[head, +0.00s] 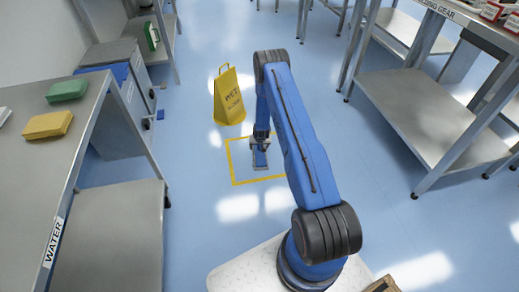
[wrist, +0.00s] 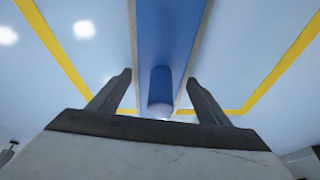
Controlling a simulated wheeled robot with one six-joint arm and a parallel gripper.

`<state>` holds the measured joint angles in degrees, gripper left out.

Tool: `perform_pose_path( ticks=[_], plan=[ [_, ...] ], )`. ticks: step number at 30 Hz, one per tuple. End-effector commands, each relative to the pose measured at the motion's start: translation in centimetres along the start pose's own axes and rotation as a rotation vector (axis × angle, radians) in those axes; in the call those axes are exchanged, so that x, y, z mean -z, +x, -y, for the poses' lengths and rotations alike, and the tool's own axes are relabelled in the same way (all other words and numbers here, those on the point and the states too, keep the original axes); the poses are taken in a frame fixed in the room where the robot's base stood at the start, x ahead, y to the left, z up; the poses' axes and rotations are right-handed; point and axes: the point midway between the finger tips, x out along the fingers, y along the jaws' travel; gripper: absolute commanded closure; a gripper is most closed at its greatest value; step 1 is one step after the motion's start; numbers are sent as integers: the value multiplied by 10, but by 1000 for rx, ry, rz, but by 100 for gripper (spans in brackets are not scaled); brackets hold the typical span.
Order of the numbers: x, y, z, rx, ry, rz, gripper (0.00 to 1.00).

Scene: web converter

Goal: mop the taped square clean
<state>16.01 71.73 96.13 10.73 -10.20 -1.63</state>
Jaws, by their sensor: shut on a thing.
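The yellow taped square (head: 232,163) is on the blue floor ahead, partly hidden by my arm; its tape also shows on both sides in the wrist view (wrist: 54,46). My gripper (head: 261,141) points down inside the square, shut on a blue mop. The mop's flat blue head with pale edges (head: 260,159) looks to be on or close to the floor; contact is not clear. In the wrist view the mop's rounded blue grip (wrist: 160,90) stands between my two dark fingers (wrist: 160,105). I make out no clear spill; pale patches on the floor look like light reflections.
A yellow wet-floor sign (head: 228,97) stands at the square's far left edge. A steel bench labelled WATER (head: 75,165) with green (head: 67,91) and yellow (head: 48,124) blocks is at left. A shelved steel bench (head: 430,105) is at right.

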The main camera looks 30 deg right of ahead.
Motion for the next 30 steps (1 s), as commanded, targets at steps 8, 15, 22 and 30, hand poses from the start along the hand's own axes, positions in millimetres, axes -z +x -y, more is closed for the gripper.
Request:
perform_pose_path(
  ticks=[8,15,22,30],
  plan=[
    [16,7,3,0,0,1,54],
    [29,11,5,0,0,1,54],
    [29,14,5,0,0,1,54],
    [12,7,2,-1,0,5,54]
  ],
)
